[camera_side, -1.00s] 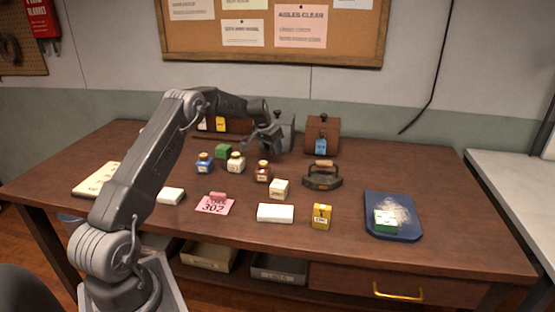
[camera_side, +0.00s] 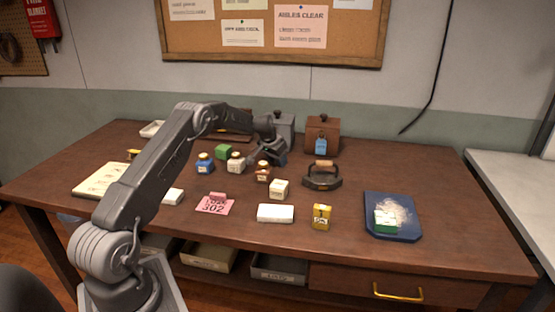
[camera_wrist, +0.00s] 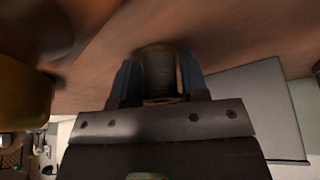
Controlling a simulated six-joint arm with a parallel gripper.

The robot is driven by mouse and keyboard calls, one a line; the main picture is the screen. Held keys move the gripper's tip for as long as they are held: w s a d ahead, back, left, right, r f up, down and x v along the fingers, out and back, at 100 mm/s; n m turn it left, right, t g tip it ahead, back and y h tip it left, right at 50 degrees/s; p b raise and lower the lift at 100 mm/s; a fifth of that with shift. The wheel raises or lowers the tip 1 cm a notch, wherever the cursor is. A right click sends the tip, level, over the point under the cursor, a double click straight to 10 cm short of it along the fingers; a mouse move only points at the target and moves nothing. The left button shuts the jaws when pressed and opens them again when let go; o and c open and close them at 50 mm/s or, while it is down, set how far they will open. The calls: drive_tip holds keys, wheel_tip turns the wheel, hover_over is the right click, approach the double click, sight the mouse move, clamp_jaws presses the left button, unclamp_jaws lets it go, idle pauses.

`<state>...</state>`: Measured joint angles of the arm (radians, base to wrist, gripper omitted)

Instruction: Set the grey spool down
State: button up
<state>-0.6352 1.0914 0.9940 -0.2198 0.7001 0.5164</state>
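In the wrist view the grey spool (camera_wrist: 159,69) sits upright between the two blue fingers of my gripper (camera_wrist: 160,80), which appear closed on its sides. The brown tabletop (camera_wrist: 230,25) lies just beyond it; I cannot tell whether the spool touches it. In the side view my gripper (camera_side: 274,154) is low over the table, behind the small red-brown jar (camera_side: 263,172) and left of the iron. The spool cannot be made out clearly there.
The right front table is clear beside the blue tray (camera_side: 376,228).

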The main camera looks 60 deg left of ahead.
drive_tip(key=o, duration=0.3)
drive_tip(key=shift+o, duration=0.2)
drive_tip(key=shift+r, duration=0.25)
drive_tip(key=v, duration=1.2)
drive_tip(key=s+d+r+m, duration=0.1)
drive_tip(key=s+d+r, duration=0.35)
drive_tip(key=d, duration=0.35)
drive_tip(key=s+d+r, duration=0.3)
drive_tip(key=d+r, duration=0.2)
drive_tip(key=d, duration=0.3)
drive_tip(key=s+d+r+m, duration=0.1)
drive_tip(key=s+d+r, duration=0.2)
drive_tip(key=d+r, duration=0.35)
drive_tip(key=s+d+f, duration=0.2)
drive_tip(key=s+d, duration=0.5)
drive_tip(key=s, duration=0.4)
drive_tip(key=s+d+f+m+t+h, duration=0.1)
drive_tip(key=s+d+f, duration=0.1)
drive_tip(key=s+d, duration=0.5)
drive_tip(key=s, duration=0.4)
drive_tip(key=shift+d+f, duration=0.2)
